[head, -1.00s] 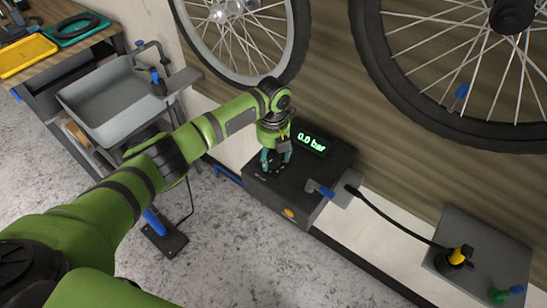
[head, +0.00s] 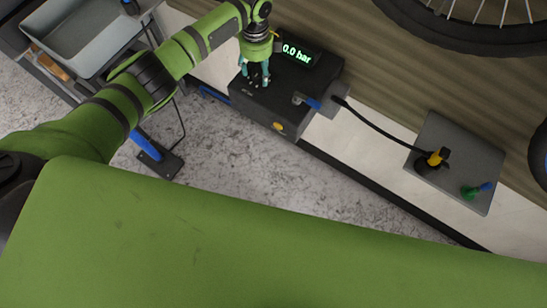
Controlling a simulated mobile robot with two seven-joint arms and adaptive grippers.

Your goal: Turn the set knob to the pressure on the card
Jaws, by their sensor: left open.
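The dark pressure box (head: 311,83) stands against the wall, and its green display (head: 297,53) reads "0.0 bar". My left gripper (head: 256,81) points down at the left part of the box's top, its fingers apart. A dark round shape, likely the set knob, is at the fingertips and mostly hidden by them. I cannot tell whether the fingers touch it. No card with a pressure can be made out. My right gripper is not in view.
A blue-handled lever (head: 307,102) sits at the box's right. A black hose (head: 375,124) runs to a yellow fitting (head: 438,157) on a grey plate (head: 480,150). A grey bin (head: 80,45) is at upper left. My green arm link covers the bottom.

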